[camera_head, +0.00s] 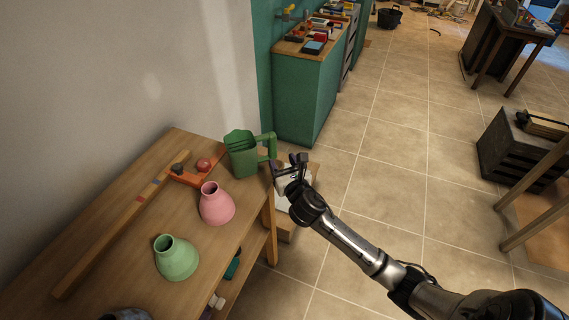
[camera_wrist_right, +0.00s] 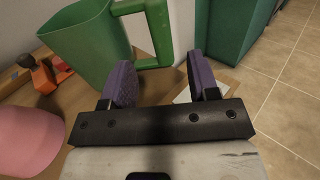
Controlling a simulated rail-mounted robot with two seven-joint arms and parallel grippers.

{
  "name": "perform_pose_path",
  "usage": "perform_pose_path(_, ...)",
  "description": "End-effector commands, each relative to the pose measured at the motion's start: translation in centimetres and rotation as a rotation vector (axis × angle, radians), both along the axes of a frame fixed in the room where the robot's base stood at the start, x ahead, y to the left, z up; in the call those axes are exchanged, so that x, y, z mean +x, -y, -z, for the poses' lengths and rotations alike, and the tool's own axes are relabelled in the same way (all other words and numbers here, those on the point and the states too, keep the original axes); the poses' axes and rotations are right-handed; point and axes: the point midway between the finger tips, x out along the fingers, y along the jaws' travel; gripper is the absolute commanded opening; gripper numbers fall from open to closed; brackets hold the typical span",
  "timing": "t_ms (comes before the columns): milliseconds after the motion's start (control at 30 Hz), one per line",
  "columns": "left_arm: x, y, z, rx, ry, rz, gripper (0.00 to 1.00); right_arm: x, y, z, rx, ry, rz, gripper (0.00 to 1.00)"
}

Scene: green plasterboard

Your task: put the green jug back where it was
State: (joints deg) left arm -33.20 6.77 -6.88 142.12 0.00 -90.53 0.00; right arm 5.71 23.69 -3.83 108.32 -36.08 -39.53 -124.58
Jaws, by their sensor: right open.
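The green jug (camera_head: 243,155) stands upright at the far right corner of the wooden table (camera_head: 120,240), its handle pointing right. In the right wrist view the jug (camera_wrist_right: 80,45) is at upper left, with its handle reaching toward my fingers. My right gripper (camera_head: 290,162) is just right of the handle, beyond the table edge. In the wrist view its two purple-padded fingers (camera_wrist_right: 162,80) are apart with nothing between them. The handle appears just ahead of the left finger; contact cannot be told. My left gripper is not in view.
A pink vase (camera_head: 216,204) and a light green vase (camera_head: 176,258) stand nearer on the table. An orange tool (camera_head: 190,177) and a long wooden strip (camera_head: 120,228) lie at left. A green cabinet (camera_head: 302,100) stands behind. Tiled floor at right is mostly open.

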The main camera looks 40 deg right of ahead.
Motion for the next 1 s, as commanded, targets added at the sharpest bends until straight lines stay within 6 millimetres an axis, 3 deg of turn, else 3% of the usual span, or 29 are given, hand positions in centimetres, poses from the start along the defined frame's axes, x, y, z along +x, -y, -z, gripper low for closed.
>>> perform_pose_path(333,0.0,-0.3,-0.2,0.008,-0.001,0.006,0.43,-1.4,-0.6,0.3,0.034,0.000,0.001,0.55)
perform_pose_path(467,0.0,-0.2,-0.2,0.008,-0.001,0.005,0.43,-3.2,-1.7,2.6,0.247,0.002,0.025,0.55)
perform_pose_path(567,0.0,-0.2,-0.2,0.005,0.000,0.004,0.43,-6.1,-3.4,5.5,0.563,0.004,0.084,0.55)
perform_pose_path(800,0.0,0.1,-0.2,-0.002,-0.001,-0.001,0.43,-16.4,-8.9,12.5,1.447,0.033,0.458,0.55)
perform_pose_path(1000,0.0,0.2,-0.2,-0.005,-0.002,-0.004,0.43,-25.0,-13.4,15.4,1.961,0.107,0.936,0.55)
